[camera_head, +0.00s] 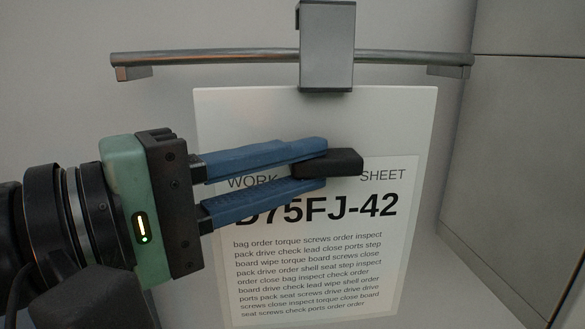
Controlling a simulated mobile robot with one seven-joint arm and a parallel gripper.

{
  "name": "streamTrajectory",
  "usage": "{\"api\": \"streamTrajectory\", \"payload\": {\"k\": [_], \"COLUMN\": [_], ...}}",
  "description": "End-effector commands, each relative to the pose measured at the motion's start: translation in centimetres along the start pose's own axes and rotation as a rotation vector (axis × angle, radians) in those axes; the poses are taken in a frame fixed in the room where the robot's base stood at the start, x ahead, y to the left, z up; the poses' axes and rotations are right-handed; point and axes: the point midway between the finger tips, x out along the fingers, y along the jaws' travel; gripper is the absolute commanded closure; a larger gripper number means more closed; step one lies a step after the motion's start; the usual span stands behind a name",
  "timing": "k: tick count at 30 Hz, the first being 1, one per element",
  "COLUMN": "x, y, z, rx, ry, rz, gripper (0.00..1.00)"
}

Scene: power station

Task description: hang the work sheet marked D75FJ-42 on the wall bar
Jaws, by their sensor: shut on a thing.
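The work sheet (375,240) marked D75FJ-42 is a white board with a printed page, close to upright in front of the wall. A grey metal hook (326,50) rises from its top edge. My gripper (324,163) reaches in from the left and its blue fingers are shut on the black grip on the front of the sheet. The fingers hide part of the title and code. The wall bar (220,57) is a thin metal rod running behind the hook. The hook crosses in front of the bar and stands above it; I cannot tell whether it sits over the bar.
The bar has a bracket at each end, the left one (135,73) in clear view. The bar is bare on both sides of the hook. A grey panelled side wall (525,150) stands close on the right.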

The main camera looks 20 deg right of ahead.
Motion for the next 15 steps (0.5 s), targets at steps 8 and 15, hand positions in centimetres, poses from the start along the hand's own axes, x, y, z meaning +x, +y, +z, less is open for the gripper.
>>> {"api": "streamTrajectory", "payload": {"k": [8,15], "x": [1.2,2.1], "y": [0.0,0.1], "z": [-1.9,-3.6], "rx": [0.001,0.0], "ry": [-0.002,0.0], "rz": [0.0,0.001], "gripper": [1.0,1.0]}}
